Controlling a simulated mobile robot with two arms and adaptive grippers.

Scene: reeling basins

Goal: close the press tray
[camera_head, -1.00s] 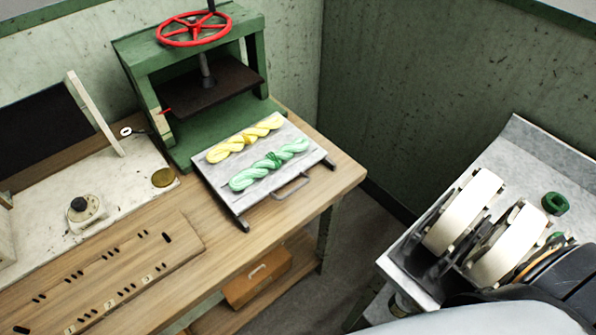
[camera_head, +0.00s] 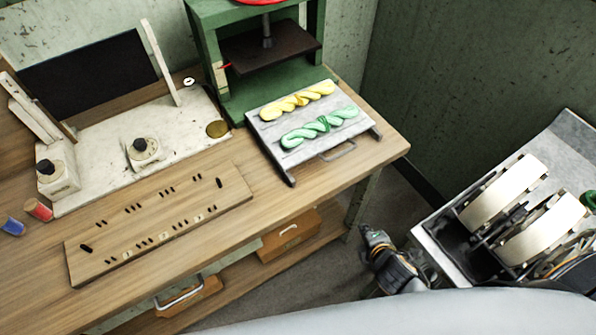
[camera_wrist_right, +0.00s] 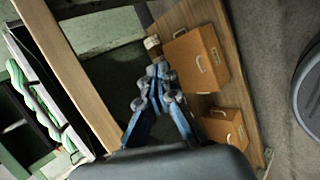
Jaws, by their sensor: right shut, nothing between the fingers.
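The press tray (camera_head: 267,136) is a grey slab pulled out in front of the green press (camera_head: 237,98), with a metal handle (camera_head: 339,152) on its front edge. A yellow skein (camera_head: 297,101) and a green skein (camera_head: 320,128) lie on it. The tray's edge also shows at the left of the right wrist view (camera_wrist_right: 47,88). My right gripper (camera_head: 367,232) is shut and empty, below and in front of the bench edge, apart from the handle. In the right wrist view its fingertips (camera_wrist_right: 153,48) are together. My left gripper is out of view.
The wooden bench (camera_head: 265,205) holds a slotted board (camera_head: 160,222) and a white panel with knobs (camera_head: 181,140). Orange drawer boxes (camera_head: 290,235) sit on the lower shelf. A stand with white reels (camera_head: 503,192) is at the right.

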